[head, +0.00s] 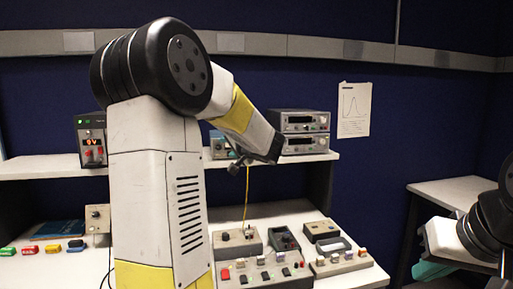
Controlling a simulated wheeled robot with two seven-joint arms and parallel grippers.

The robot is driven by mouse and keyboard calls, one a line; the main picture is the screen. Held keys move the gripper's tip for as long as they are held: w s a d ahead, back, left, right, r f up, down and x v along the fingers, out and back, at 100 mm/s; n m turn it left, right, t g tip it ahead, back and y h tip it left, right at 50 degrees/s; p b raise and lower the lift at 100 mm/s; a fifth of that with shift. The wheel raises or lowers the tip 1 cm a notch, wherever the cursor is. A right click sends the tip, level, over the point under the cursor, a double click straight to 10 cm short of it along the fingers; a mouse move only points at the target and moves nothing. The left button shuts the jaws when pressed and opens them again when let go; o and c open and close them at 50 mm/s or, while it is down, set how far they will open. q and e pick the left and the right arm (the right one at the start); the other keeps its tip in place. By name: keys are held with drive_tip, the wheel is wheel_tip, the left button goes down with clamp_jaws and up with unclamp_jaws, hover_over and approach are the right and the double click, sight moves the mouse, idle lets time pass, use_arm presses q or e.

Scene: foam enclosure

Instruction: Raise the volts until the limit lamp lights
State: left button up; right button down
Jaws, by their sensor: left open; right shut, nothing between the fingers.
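A dark box with a red lit display (93,143) stands on the shelf at the left. The display seems to read 9V or 0V; a green light shows above it and red terminals below. My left arm hides its right side, and I cannot make out a volts knob or a limit lamp. My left gripper (238,166) is small and dark at the forearm's end, in front of the shelf edge. It is open and seems empty, away from the display box. Only part of my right arm shows at the right edge; its gripper cannot be seen.
Two stacked instruments (303,133) stand on the shelf. A yellow cable (246,200) hangs to the bench. A side table (450,192) stands right. My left arm blocks the middle.

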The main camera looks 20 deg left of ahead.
sight(219, 147)
use_arm(q)
drive_tip(key=x, duration=0.7)
drive_tip(key=shift+w+a, duration=0.1)
drive_tip(key=shift+a, duration=0.15)
clamp_jaws()
